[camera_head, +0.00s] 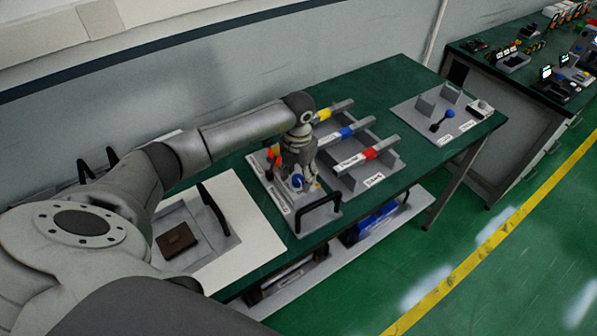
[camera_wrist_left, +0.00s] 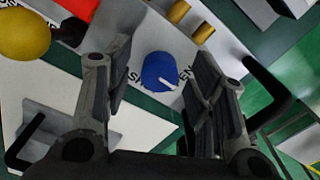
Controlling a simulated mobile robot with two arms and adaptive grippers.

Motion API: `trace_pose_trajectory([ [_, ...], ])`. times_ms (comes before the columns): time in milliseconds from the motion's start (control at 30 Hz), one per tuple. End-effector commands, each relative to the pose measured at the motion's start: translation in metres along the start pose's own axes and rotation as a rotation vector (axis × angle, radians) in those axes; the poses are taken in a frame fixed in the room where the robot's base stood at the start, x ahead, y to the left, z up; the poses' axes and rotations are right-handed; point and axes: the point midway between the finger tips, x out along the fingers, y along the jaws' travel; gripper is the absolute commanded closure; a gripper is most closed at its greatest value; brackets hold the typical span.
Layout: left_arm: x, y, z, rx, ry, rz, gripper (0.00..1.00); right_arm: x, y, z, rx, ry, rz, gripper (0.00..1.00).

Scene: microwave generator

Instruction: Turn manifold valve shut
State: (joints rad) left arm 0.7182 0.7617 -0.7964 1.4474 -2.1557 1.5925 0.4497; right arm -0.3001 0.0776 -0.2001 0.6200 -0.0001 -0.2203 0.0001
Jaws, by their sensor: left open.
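The lettering is partly hidden. My left gripper (camera_head: 299,180) is open and points down over this panel in the head view, where the blue knob (camera_head: 297,182) shows partly behind the fingers. I cannot tell which part is the manifold valve. My right gripper is not in view.
A black handle (camera_head: 320,205) stands at the panel's front edge, close to the gripper. A yellow ball (camera_wrist_left: 24,34) is at its other side. A fixture with a blue-ended lever (camera_head: 449,114) stands at the table's far right. Bare green tabletop (camera_head: 400,84) lies behind.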

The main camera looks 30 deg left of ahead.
Motion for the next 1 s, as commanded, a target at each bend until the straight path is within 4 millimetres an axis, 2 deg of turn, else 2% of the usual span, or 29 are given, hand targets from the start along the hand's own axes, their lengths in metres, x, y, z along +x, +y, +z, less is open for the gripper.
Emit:
trace_pose_trajectory([
  [267,0.002,0.000,0.000,0.001,0.000,0.000,0.49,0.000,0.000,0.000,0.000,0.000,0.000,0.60],
  [600,0.001,0.000,0.000,0.001,-0.001,-0.001,0.93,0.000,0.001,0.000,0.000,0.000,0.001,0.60],
  [633,0.001,0.000,0.000,0.001,-0.001,-0.001,0.95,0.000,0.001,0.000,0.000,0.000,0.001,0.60],
  [1000,0.003,0.000,0.001,0.074,-0.004,0.000,0.95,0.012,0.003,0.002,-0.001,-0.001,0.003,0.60],
])
